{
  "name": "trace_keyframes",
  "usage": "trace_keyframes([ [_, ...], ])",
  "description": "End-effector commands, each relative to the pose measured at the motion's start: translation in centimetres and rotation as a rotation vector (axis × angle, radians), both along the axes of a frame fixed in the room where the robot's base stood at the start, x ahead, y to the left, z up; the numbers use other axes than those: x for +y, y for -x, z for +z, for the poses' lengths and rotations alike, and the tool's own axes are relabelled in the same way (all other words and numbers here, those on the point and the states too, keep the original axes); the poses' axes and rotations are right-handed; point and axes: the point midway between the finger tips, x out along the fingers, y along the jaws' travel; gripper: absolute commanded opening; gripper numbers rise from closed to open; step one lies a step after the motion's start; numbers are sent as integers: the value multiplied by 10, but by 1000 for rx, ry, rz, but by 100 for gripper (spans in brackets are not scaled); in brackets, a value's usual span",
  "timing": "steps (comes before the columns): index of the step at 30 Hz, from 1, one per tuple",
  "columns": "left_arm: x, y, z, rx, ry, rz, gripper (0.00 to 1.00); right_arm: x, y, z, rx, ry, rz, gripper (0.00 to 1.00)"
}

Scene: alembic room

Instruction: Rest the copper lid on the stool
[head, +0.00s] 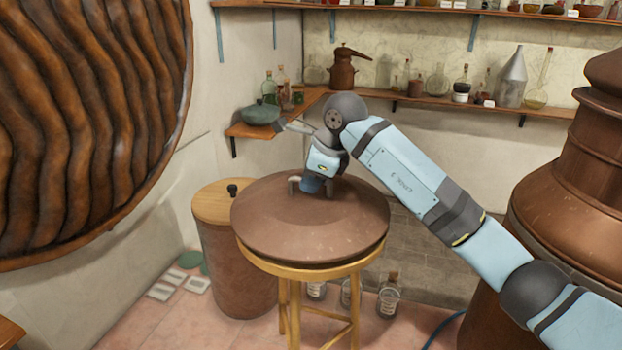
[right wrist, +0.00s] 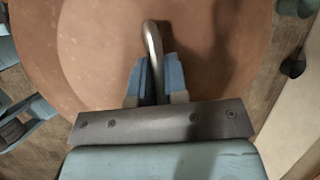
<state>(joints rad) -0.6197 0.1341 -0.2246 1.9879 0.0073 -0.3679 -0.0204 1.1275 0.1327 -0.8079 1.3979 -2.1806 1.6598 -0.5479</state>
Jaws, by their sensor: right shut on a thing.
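The copper lid (head: 310,226) is a wide, shallow brown dome. In the head view it lies about level on the round seat of the wooden stool (head: 300,268), covering nearly all of the seat and looking in contact with it. My right gripper (head: 311,184) is above the top of the lid, shut on its handle. In the right wrist view the fingers (right wrist: 154,82) close on the curved metal handle (right wrist: 152,42), with the lid (right wrist: 90,50) filling the background. My left gripper is not in view.
A brown barrel with a wooden cover (head: 235,260) stands close left of the stool. Glass bottles (head: 384,297) stand on the floor behind it. A large copper still (head: 572,200) is at the right. Wall shelves (head: 440,107) hold several vessels.

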Motion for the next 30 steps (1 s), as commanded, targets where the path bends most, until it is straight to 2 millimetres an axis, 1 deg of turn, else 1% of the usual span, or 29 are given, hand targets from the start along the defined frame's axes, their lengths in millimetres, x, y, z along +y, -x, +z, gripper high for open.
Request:
trace_keyframes([
  [8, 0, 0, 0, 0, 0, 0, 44, -1, -1, 2, -2, -1, -1, 0],
  [29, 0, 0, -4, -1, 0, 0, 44, -2, -1, -3, -3, 0, -3, 0],
  [30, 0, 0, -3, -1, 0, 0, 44, -2, -1, -2, -3, 0, -3, 23],
])
